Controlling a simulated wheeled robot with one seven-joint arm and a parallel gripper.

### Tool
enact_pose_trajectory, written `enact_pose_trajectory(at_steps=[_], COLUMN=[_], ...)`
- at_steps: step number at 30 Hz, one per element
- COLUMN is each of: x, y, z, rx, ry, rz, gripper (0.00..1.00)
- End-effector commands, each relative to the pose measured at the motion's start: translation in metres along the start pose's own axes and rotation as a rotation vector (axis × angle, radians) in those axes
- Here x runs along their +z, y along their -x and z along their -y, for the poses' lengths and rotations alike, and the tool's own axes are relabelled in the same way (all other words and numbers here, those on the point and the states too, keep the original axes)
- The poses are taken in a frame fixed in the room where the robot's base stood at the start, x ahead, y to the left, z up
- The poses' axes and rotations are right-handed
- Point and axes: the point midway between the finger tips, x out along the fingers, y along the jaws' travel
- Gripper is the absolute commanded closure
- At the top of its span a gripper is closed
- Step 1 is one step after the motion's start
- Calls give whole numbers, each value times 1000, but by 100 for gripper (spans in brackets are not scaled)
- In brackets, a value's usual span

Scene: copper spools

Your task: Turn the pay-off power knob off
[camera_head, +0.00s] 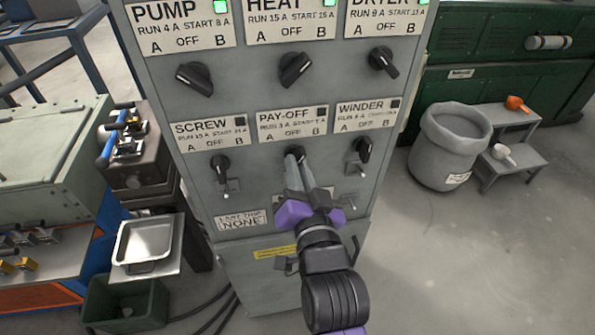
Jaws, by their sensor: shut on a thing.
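The grey cabinet (255,100) fills the middle of the view with two rows of black knobs. The pay-off label (293,122) is in the middle of the lower row, with a dark indicator square. The pay-off knob (295,152) is below the label and mostly hidden by my gripper (295,158). My gripper reaches up from below and its fingers are shut on the pay-off knob. The knob's exact angle is hard to tell behind the fingers.
The screw knob (220,165) is left of the pay-off knob and the winder knob (363,150) is close on the right. Pump (195,77), heat (295,69) and dryer (383,61) knobs sit above. A grey bin (447,150) stands on the floor at right.

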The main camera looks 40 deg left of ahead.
Motion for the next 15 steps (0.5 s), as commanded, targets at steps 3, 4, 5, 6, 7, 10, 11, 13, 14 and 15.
enact_pose_trajectory(at_steps=[3,4,5,6,7,10,11,13,14,15], x=[2,2,2,2,2,2,2,2,2,2], y=[0,0,0,0,0,0,0,0,0,0], z=[-2,-2,-2,-3,-3,-3,-3,-3,-3,-2], rx=[1,1,1,1,2,1,1,2,1,1], ry=[103,128,154,188,213,291,312,360,379,403], rz=[-2,-2,-1,-1,0,0,0,0,1,1], gripper=[100,100,100,100,100,100,100,100,100,100])
